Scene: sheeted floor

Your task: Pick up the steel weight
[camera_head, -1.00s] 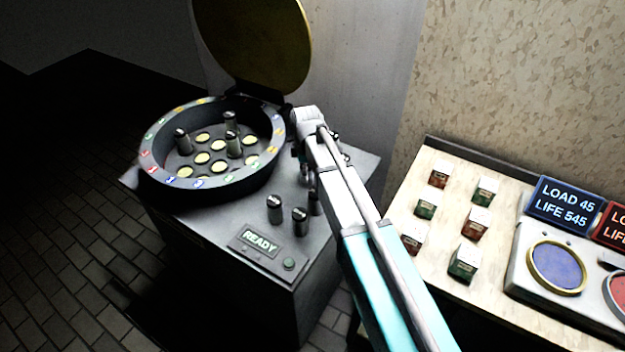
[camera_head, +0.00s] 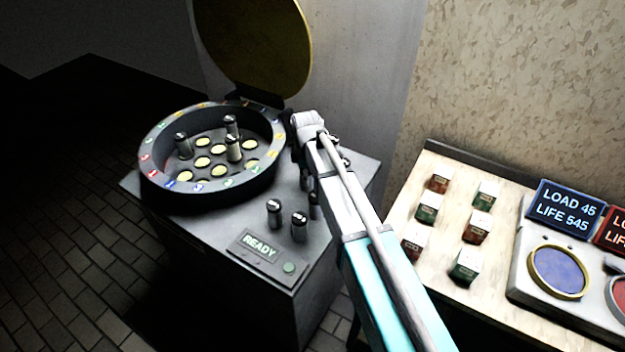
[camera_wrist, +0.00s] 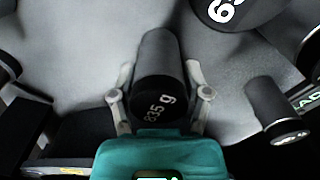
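A dark cylindrical steel weight (camera_wrist: 157,75) with a gram marking on its near end lies between the two fingers of my gripper (camera_wrist: 160,92) in the wrist view. Narrow gaps seem to show between it and the fingers, so the gripper looks open around it. In the head view, my arm mostly hides the gripper and partly hides a weight (camera_head: 314,206) beside it. Two more steel weights, one left (camera_head: 274,212) and one right (camera_head: 299,226), stand upright on the grey machine top; another weight (camera_wrist: 268,105) shows at right in the wrist view.
A round bowl (camera_head: 160,190) with coloured labels holds several upright weights and pale discs; its gold lid (camera_head: 255,45) stands open behind. A READY panel (camera_head: 259,246) sits at the front. A pale table (camera_head: 400,215) at right carries several small boxes and displays.

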